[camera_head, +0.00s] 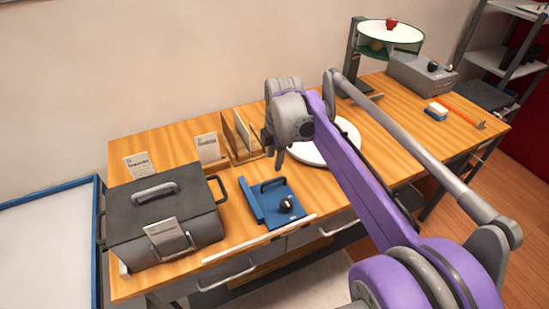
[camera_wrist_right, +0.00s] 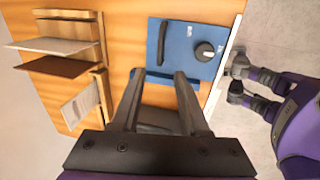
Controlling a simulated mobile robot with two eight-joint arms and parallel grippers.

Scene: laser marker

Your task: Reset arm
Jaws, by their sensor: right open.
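My right gripper (camera_head: 279,155) hangs from the purple arm above the table, behind the blue plate in the head view. In the right wrist view my right gripper (camera_wrist_right: 156,76) has its two fingers spread apart with nothing held between them. The blue plate (camera_head: 283,216) with a black knob and a black handle lies on the table; it also shows in the wrist view (camera_wrist_right: 185,60), beyond the fingertips. My left gripper cannot be made out in either view.
The wooden table (camera_head: 190,153) carries a dark grey box (camera_head: 126,216) at left, a wooden rack (camera_head: 244,155), a white round plate (camera_head: 350,141) partly behind my arm, a round-topped stand (camera_head: 355,55) and a grey device (camera_head: 415,75).

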